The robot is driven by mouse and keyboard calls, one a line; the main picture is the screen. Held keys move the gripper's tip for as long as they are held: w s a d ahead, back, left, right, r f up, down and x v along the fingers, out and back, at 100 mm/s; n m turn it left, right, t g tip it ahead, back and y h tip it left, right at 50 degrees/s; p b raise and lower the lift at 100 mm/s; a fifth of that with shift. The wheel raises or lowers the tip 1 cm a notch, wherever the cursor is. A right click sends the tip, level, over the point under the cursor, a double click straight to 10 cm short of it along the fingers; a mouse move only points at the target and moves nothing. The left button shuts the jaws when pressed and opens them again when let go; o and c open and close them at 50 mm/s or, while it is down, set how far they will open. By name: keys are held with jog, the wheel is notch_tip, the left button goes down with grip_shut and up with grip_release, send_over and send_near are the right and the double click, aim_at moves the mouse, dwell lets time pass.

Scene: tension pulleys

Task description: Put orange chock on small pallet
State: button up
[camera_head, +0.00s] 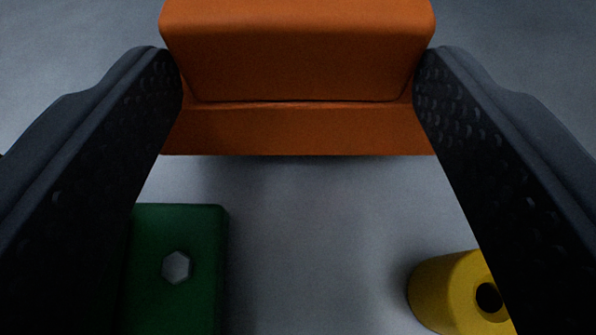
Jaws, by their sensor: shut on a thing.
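The orange chock (298,65) is at the top middle of the view, between the two dark fingers of my gripper (299,85). The fingers press on its left and right sides, and my gripper is shut on it. Its upper edge is cut off by the frame. A dark shadow lies just below it, and I cannot tell how far it is above the floor. No small pallet can be made out in this view.
A yellow cylinder (450,290) with a dark hole lies at the lower right, partly behind the right finger. Grey floor (310,240) between them is clear.

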jog(key=shift+f, duration=1.15)
jog(key=shift+f, duration=0.1)
jog(key=o, duration=1.1)
jog(key=shift+o, duration=0.2)
